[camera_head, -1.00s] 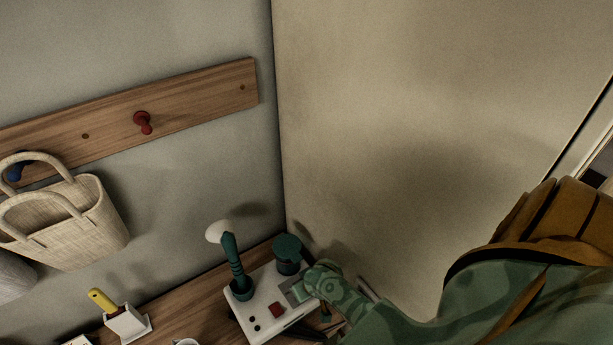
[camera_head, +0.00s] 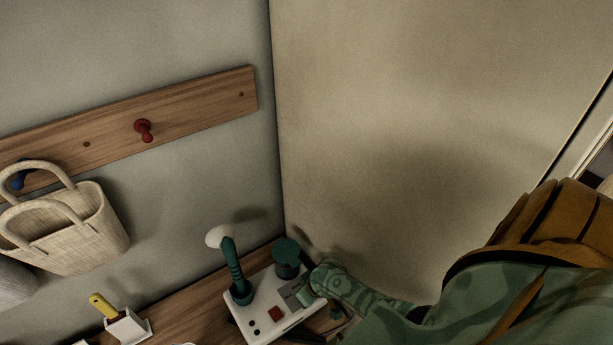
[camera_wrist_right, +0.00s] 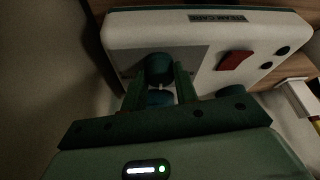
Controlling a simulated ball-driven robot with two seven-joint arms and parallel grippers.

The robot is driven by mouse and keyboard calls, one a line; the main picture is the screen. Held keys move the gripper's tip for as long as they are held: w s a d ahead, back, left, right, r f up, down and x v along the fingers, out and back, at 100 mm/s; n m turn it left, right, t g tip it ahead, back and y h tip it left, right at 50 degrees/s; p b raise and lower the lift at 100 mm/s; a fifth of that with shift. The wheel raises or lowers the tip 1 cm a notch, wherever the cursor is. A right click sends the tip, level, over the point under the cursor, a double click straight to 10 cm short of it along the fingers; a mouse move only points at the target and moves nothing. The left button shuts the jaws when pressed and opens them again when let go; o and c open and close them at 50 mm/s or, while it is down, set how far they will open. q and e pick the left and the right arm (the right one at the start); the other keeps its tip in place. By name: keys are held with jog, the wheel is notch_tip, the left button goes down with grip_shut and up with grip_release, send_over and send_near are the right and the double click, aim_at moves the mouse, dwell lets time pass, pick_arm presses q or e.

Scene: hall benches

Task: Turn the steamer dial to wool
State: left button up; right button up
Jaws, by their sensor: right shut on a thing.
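The steamer (camera_head: 262,317) is a white box on the wooden bench, with a red switch (camera_head: 275,314), dark buttons, a dark green hose and handle with a pale head (camera_head: 220,236), and a dark green tank (camera_head: 287,252). In the right wrist view the steamer (camera_wrist_right: 215,62) shows its label plate and grey dial panel. The dark green dial (camera_wrist_right: 159,66) sits between the fingers of my right gripper (camera_wrist_right: 160,84), which is shut on it. The dial's pointer and markings cannot be read. My left gripper is out of view.
A beige wall panel stands close behind and right of the steamer. A white holder (camera_head: 128,325) with a yellow-handled tool (camera_head: 103,305) stands left on the bench. A woven bag (camera_head: 70,238) hangs from a wooden peg rail (camera_head: 190,103) with a red peg (camera_head: 144,130).

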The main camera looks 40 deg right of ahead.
jog(key=o, duration=1)
jog(key=shift+w, duration=0.1)
jog(key=p+v, duration=0.2)
jog(key=v, duration=0.3)
jog(key=shift+w+p, duration=0.1)
jog(key=shift+p, duration=0.2)
jog(key=v, duration=1.1)
jog(key=shift+d+r, duration=0.1)
jog(key=shift+r, duration=0.05)
